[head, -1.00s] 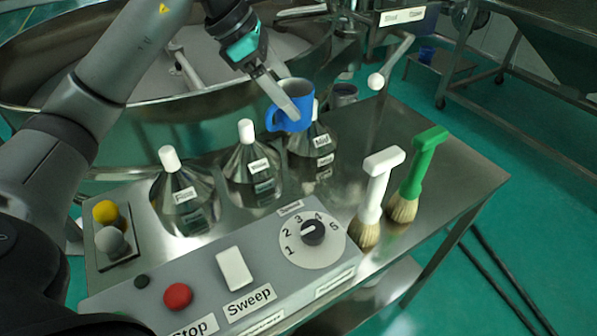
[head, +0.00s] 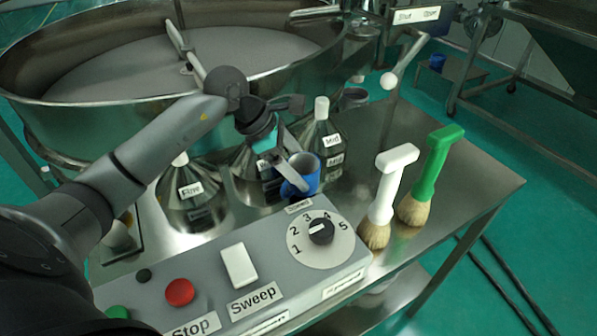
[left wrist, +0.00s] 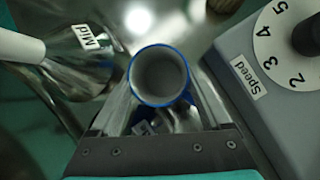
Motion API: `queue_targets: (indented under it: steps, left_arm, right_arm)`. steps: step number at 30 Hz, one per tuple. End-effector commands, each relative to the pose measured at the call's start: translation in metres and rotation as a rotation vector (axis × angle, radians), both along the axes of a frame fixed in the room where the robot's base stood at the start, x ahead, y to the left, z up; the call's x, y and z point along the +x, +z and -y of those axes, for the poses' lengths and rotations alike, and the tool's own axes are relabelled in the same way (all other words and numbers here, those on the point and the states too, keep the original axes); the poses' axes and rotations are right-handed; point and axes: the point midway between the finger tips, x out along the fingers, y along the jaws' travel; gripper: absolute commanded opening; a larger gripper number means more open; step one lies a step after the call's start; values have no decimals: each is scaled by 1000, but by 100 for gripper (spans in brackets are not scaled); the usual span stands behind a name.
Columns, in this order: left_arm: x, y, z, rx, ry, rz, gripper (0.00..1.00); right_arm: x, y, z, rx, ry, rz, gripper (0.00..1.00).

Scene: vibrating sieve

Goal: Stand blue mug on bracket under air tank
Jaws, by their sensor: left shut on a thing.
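The blue mug (head: 305,178), grey inside, is upright or nearly so between the fingers of my left gripper (head: 293,172), just behind the control box. In the left wrist view I look down into the mug (left wrist: 160,76), with the left gripper's fingers (left wrist: 162,98) on either side of it. Whether its base touches the table cannot be told. I cannot make out an air tank or a bracket under one for certain. My right gripper is not in view.
Steel bottles with white caps, one labelled Mid (head: 325,140), stand beside and behind the mug. The control box (head: 215,270) with its Speed dial (head: 322,232) is in front. White (head: 385,190) and green (head: 432,170) brushes stand right. The large sieve pan (head: 60,112) is behind.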

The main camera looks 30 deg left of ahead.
Motion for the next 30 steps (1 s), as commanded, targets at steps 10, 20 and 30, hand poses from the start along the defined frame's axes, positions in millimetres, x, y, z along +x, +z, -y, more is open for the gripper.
queue_targets:
  steps: [10,20,30]
  left_arm:
    - [0,-16,0,1,0,1,25]
    - [0,-18,0,0,0,0,100]
    - [-2,-10,-3,3,0,1,100]
  right_arm:
    - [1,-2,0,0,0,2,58]
    - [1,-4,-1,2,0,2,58]
    - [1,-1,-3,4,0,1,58]
